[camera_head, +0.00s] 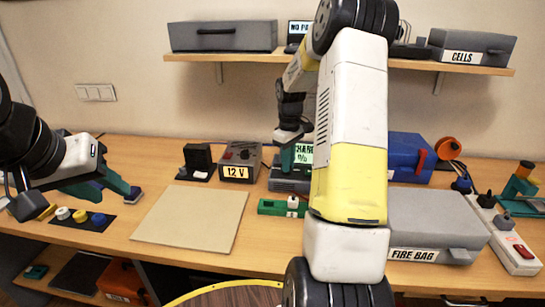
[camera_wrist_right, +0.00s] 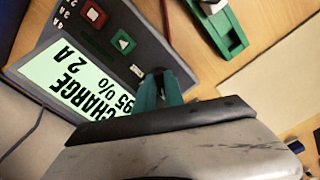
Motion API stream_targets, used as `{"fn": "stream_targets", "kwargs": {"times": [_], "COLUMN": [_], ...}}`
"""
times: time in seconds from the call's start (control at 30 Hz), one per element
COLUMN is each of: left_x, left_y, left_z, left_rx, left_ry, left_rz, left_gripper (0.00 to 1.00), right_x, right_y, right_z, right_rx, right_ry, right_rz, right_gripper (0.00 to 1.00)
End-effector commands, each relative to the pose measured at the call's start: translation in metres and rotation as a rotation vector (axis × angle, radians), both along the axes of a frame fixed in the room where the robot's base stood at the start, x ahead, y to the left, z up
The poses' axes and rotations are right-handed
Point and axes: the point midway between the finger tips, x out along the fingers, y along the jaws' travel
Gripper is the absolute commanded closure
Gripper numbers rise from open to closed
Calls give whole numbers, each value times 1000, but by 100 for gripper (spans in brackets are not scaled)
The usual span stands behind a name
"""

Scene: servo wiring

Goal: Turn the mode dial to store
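The charger (camera_head: 290,184) stands on the bench behind my right arm. In the right wrist view, the charger (camera_wrist_right: 48,42) has a lit display (camera_wrist_right: 78,82) reading CHARGE, 2 A and 95 %, with a red and a green button beside it. My right gripper (camera_wrist_right: 160,85) is at the panel just beside the display, fingers close together with a narrow dark gap; it also shows in the head view (camera_head: 290,158). The mode dial is not clearly visible; the fingers may hide it. My left gripper (camera_head: 108,192) is open and empty at the left, above the bench.
A beige mat (camera_head: 190,217) lies left of the charger, near a 12 V supply (camera_head: 240,161). A green holder (camera_head: 272,207) sits in front of the charger. A grey fire bag box (camera_head: 430,220) and power strip (camera_head: 512,245) stand right.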

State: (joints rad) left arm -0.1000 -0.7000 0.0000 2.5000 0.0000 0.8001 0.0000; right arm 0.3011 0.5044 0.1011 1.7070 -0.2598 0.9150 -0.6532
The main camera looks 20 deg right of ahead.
Motion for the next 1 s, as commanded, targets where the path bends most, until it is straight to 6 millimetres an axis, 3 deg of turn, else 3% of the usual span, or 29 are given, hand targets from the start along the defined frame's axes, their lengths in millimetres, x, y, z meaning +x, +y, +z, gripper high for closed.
{"fn": "stream_targets", "kwargs": {"times": [0.53,1.0], "left_x": [0,0], "left_y": [0,0], "left_z": [0,0], "left_rx": [0,0], "left_ry": [0,0], "left_rz": [0,0], "left_gripper": [64,64], "right_x": [0,-1], "right_y": [0,3], "right_z": [1,1], "right_rx": [-1,-1], "right_ry": [-1,-2], "right_rz": [-72,-459], "right_gripper": [100,100]}}
